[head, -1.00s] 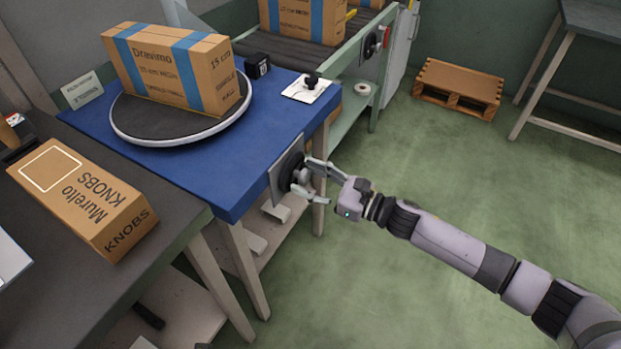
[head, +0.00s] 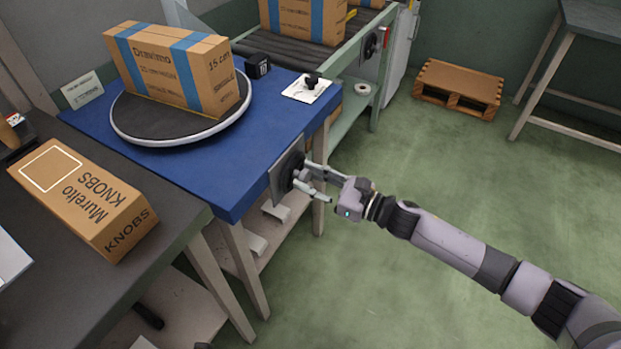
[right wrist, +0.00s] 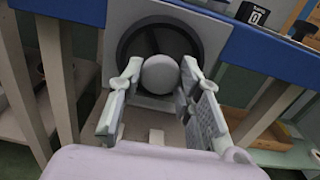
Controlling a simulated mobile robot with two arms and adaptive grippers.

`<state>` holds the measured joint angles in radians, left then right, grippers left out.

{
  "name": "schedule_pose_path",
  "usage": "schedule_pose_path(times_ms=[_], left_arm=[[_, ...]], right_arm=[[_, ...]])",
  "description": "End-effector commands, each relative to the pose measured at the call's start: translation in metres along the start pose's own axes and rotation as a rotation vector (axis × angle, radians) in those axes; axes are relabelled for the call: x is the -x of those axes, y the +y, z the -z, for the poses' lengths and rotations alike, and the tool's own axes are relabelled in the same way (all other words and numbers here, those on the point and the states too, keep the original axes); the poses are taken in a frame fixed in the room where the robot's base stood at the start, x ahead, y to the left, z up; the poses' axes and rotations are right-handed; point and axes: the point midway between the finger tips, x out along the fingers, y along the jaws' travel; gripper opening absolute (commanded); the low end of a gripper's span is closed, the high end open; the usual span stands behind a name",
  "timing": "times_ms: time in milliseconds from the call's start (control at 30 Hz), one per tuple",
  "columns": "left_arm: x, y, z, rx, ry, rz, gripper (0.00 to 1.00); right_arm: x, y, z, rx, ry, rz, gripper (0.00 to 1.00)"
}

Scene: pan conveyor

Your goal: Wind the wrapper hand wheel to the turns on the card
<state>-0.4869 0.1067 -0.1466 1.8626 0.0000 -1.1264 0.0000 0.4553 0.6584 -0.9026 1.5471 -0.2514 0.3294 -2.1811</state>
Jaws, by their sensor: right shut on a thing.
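The wrapper hand wheel (head: 289,172) is a dark disc on a grey plate at the end of the blue table. In the right wrist view the dark wheel (right wrist: 130,48) has a round grey knob (right wrist: 160,74) in front. My right gripper (head: 318,181) is at the wheel, its fingers on either side of the knob and shut on it. A small card (head: 82,90) stands at the table's back left; its text is too small to read surely. A black counter (head: 258,66) stands by the turntable; a 0 shows on it in the right wrist view (right wrist: 254,14). My left gripper is out of view.
A Dravimo carton (head: 165,75) with blue bands stands on the round turntable (head: 180,140). A Murelto knobs carton (head: 85,200) lies on the dark bench at left. A conveyor (head: 300,55) runs behind. The green floor to the right is clear around my arm.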

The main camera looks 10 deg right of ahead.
Motion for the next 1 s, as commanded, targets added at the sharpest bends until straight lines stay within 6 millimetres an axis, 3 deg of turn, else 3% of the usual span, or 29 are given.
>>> schedule_pose_path(times_ms=[233, 700, 1000], left_arm=[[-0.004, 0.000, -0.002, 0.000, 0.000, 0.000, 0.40], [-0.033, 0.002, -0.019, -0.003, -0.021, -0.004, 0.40], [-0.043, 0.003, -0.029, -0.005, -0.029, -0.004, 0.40]], right_arm=[[0.000, -0.001, -0.001, -0.120, -0.001, 0.003, 0.04], [0.000, -0.001, -0.001, -0.458, 0.000, 0.003, 0.04], [0.000, -0.001, -0.001, -0.577, -0.001, 0.003, 0.04]])
